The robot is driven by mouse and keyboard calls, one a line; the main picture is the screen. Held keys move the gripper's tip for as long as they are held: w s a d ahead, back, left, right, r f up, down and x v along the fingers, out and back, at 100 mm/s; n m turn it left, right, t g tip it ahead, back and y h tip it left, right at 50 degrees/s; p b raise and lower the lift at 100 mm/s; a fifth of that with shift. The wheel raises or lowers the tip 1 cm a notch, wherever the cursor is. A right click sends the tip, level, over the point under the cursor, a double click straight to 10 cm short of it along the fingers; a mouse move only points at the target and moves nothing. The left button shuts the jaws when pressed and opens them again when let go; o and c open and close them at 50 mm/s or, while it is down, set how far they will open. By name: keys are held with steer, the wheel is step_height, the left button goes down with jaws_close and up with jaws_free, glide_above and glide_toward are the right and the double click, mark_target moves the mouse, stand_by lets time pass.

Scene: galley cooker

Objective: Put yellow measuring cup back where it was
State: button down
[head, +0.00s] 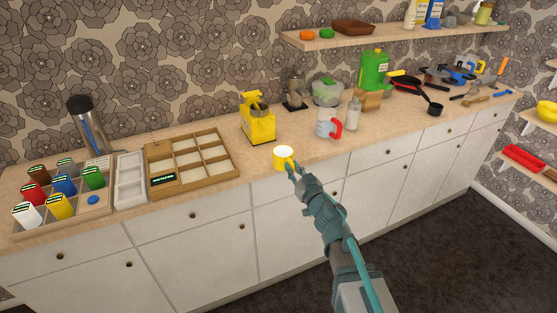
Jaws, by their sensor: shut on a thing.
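The yellow measuring cup (283,157) is at the front edge of the counter, near the middle of the head view. It looks upright, with a pale inside showing. My gripper (291,166) reaches up from the lower right and is shut on the cup at its right side, where a short yellow part, perhaps the handle, shows. The fingers hide part of that side. I cannot tell whether the cup touches the counter or is held just above it.
A yellow appliance (257,119) stands behind the cup. A wooden compartment tray (238,172) is to the left. A clear jug with a red handle (327,124) and a bottle (352,114) stand to the right. Counter between tray and jug is mostly clear.

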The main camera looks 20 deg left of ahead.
mark_target(279, 155)
steer(key=b+x, duration=0.2)
steer(key=x, duration=0.6)
steer(key=shift+w+a+f, duration=0.1)
steer(key=shift+w, duration=0.05)
steer(key=b+x, duration=0.1)
steer(key=x, duration=0.2)
steer(key=shift+f, duration=0.1)
steer(key=shift+f+b, duration=0.45)
steer(key=shift+b, duration=0.3)
steer(key=shift+f+b, duration=0.15)
steer(key=shift+b, duration=0.3)
steer(key=shift+f, duration=0.1)
steer(key=c, duration=1.2)
jaws_free()
steer(key=shift+o, duration=0.2)
